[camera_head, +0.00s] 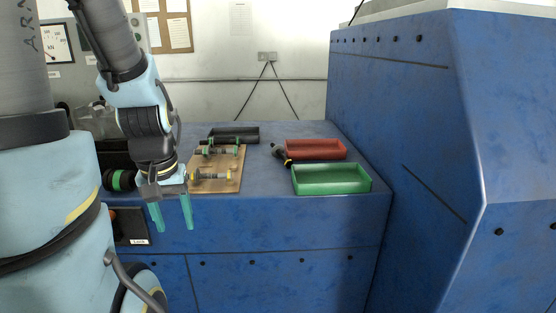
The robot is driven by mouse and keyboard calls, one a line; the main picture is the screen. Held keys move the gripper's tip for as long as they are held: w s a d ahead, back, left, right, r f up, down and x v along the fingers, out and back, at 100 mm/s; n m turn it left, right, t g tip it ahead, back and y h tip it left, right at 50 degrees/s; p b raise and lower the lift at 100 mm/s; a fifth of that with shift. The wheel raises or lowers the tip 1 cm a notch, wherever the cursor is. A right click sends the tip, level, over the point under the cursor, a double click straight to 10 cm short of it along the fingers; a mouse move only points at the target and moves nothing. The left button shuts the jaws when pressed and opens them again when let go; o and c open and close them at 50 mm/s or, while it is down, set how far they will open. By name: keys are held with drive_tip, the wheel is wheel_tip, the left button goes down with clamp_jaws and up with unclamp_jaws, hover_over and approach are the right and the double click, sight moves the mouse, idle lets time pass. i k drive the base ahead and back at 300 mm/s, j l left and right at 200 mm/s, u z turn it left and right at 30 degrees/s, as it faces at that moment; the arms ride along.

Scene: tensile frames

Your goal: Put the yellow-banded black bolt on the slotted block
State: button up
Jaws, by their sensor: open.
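A black bolt with a yellow band (282,154) lies on the blue bench top, between the tan board and the red tray. The tan board (231,184) looks like the slotted block, though its slots are too small to make out. It bears a grey piece with yellow-banded ends (212,175) near its front and green-banded pieces (217,150) farther back. My gripper (173,222) has two teal fingers pointing down, spread apart with nothing between them. It is in front of and left of the board, and hides part of the board's left side.
A red tray (315,156) and a green tray (332,191) stand right of the bolt, and a black tray (256,133) stands behind the board. A black piece with a green band (122,180) is left of my gripper. A tall blue cabinet (410,130) closes the right side.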

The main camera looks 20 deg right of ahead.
sight(105, 114)
drive_tip(key=k+l+u, duration=0.15)
drive_tip(key=l+u, duration=0.2)
drive_tip(key=k+l+u, duration=0.3)
drive_tip(key=l, duration=0.15)
drive_tip(key=k+l+u, duration=0.15)
drive_tip(key=l+u, duration=0.2)
